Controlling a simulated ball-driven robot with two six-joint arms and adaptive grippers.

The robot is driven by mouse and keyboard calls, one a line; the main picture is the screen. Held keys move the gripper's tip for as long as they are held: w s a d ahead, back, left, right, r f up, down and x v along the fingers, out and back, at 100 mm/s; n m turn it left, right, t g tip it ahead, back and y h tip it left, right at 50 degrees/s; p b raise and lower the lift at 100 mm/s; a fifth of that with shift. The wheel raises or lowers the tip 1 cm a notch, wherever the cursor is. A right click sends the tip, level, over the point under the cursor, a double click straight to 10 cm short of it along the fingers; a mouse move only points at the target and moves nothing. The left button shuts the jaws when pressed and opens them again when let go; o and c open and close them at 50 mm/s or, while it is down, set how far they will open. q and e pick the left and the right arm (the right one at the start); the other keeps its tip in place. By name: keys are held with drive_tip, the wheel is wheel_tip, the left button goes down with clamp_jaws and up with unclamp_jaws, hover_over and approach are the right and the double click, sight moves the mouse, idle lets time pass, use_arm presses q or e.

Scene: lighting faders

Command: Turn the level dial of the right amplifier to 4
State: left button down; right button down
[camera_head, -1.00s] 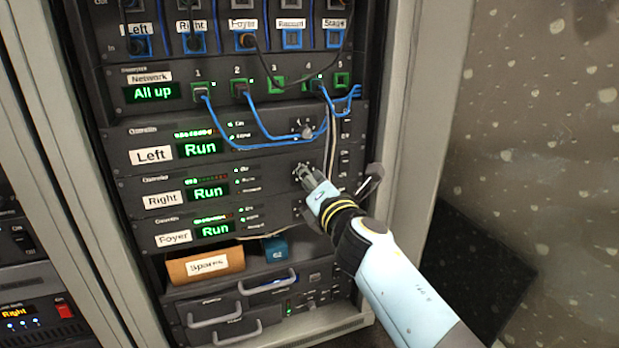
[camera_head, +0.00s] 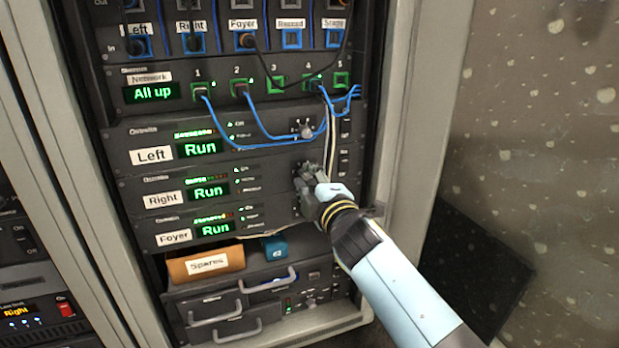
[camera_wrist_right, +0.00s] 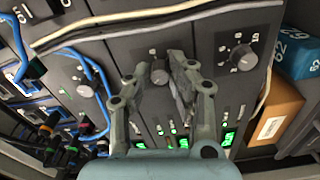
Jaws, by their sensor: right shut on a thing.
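The right amplifier (camera_head: 140,186) is the rack unit labelled "Right", with a green "Run" display (camera_head: 210,190). Its level dial sits at the right end of its panel and is mostly hidden by my right gripper in the head view. In the right wrist view the level dial (camera_wrist_right: 160,74) shows as a grey knob between the fingers. My right gripper (camera_head: 308,176) is at this panel, its fingers shut on the dial. The dial's pointer and the numbers around it are too covered to read. My left gripper is not in view.
The left amplifier's dial (camera_head: 305,131) is just above and the foyer amplifier's dial (camera_wrist_right: 243,57) is on the other side. Blue cables (camera_head: 262,133) and a pale cable (camera_head: 333,150) hang close by. A spares box (camera_head: 205,266) and blue box (camera_head: 274,248) sit below.

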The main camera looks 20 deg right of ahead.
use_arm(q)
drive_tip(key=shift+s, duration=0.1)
use_arm(e)
drive_tip(key=shift+f+m, duration=0.1)
drive_tip(key=shift+m, duration=0.5)
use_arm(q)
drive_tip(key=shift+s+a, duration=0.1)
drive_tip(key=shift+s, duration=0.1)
use_arm(e)
drive_tip(key=c, duration=1.2)
unclamp_jaws()
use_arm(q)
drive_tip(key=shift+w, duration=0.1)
use_arm(e)
drive_tip(key=shift+s, duration=0.1)
drive_tip(key=s, duration=1.1)
drive_tip(key=shift+s+d, duration=0.2)
drive_tip(key=shift+s, duration=0.2)
